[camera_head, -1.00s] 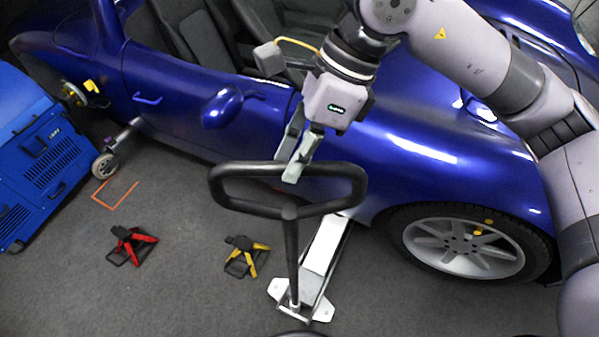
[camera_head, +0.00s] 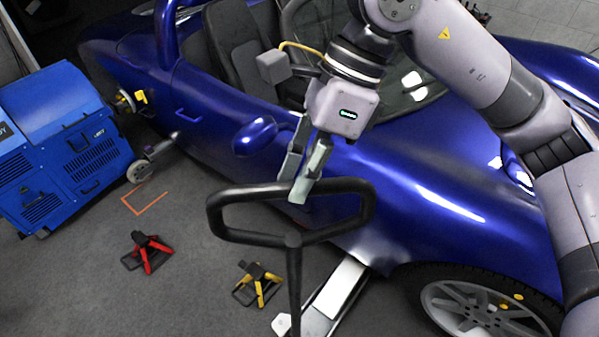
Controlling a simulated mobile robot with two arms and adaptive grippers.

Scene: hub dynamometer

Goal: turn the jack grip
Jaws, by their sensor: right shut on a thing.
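The jack grip is a black closed-loop handle (camera_head: 226,196) on a black upright post, in the lower middle of the head view. The post leads down to a white floor jack (camera_head: 341,287), whose long body reaches under the side of the blue car; its near end is cut off by the bottom edge. My right gripper (camera_head: 299,185) comes down from above and is shut on the loop's far bar, near its middle. The fingers hide a small part of that bar. My left gripper is out of view.
The blue car (camera_head: 430,180) fills the space behind the grip. A red stand (camera_head: 147,252) and a yellow stand (camera_head: 257,284) are on the grey floor left of the jack. A blue machine (camera_head: 60,150) is at far left.

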